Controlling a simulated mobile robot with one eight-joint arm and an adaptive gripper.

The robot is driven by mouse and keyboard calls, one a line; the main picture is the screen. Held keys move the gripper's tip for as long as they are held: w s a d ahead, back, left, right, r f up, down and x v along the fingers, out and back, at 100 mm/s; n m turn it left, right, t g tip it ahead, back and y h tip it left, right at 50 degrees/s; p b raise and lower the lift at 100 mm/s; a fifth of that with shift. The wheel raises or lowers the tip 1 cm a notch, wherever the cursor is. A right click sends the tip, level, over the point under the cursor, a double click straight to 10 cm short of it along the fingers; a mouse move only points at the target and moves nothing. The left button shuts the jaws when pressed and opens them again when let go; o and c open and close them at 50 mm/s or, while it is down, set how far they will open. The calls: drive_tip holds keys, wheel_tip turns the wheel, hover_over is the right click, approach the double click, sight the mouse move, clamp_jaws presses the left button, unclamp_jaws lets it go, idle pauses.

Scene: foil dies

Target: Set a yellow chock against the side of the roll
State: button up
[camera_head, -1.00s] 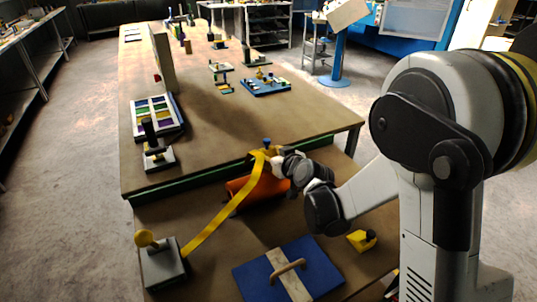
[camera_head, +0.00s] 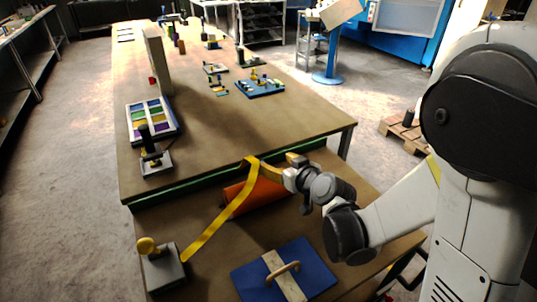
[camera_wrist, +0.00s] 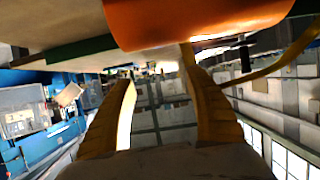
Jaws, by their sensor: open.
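The orange roll (camera_head: 262,193) lies on the lower front table, below the green-edged step. It fills the top of the wrist view (camera_wrist: 190,22). My gripper (camera_head: 272,162) has yellow fingers and is at the roll's upper right side. In the wrist view my gripper (camera_wrist: 157,64) is open, with its fingers apart and nothing seen between them. No yellow chock can be made out now; the spot right of the blue board is covered by my arm.
A grey block with a yellow knob (camera_head: 160,266) stands at the front left. A blue board with a wooden handle (camera_head: 318,277) lies in front of the roll. The raised table (camera_head: 240,128) behind holds a colored tray (camera_head: 151,117) and a black-handled stand (camera_head: 153,158).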

drive_tip(key=shift+v, duration=1.25)
drive_tip(key=shift+s+r, duration=0.25)
drive_tip(key=s+d+r+m+g+h, duration=0.1)
drive_tip(key=s+d+g, duration=0.1)
drive_tip(key=s, duration=0.5)
drive_tip(key=s+d+r+m+g+h, duration=0.1)
drive_tip(key=s+d, duration=0.3)
drive_tip(key=s, duration=0.4)
drive_tip(key=s+d+r+m+g+h, duration=0.2)
drive_tip(key=s+d+h, duration=0.1)
drive_tip(key=s, duration=0.4)
drive_tip(key=shift+s+d+r+m+g, duration=0.3)
drive_tip(key=shift+s+d+r, duration=0.1)
drive_tip(key=shift+d, duration=0.05)
